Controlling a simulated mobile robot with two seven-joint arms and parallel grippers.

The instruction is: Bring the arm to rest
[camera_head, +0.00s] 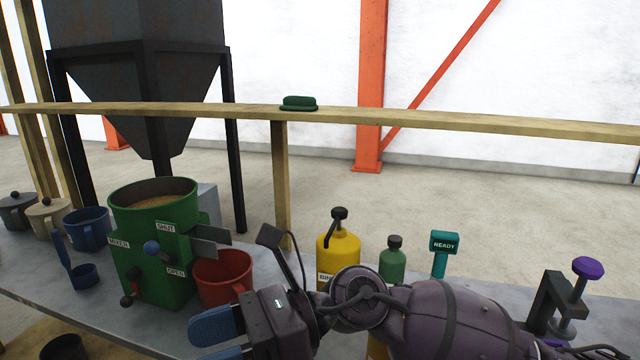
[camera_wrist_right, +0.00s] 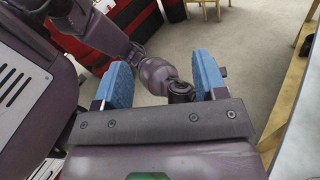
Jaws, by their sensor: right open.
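My right gripper (camera_head: 222,338) is in the head view at the bottom centre, in front of the bench. Its two blue fingers point left, are apart and hold nothing. In the right wrist view the gripper (camera_wrist_right: 162,85) also shows its blue fingers wide apart, with one of my own arm links visible beyond them. My right forearm comes in from the lower right and hides part of the bench. My left gripper is not seen in the head view.
A green hopper box (camera_head: 150,267) with levers stands close to the fingers, a red mug (camera_head: 222,275) just behind them. A yellow bottle (camera_head: 338,245), green bottle (camera_head: 393,263), teal READY sign (camera_head: 444,243) and purple-knobbed press (camera_head: 550,300) stand along the bench. A wooden rail (camera_head: 440,119) runs behind.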

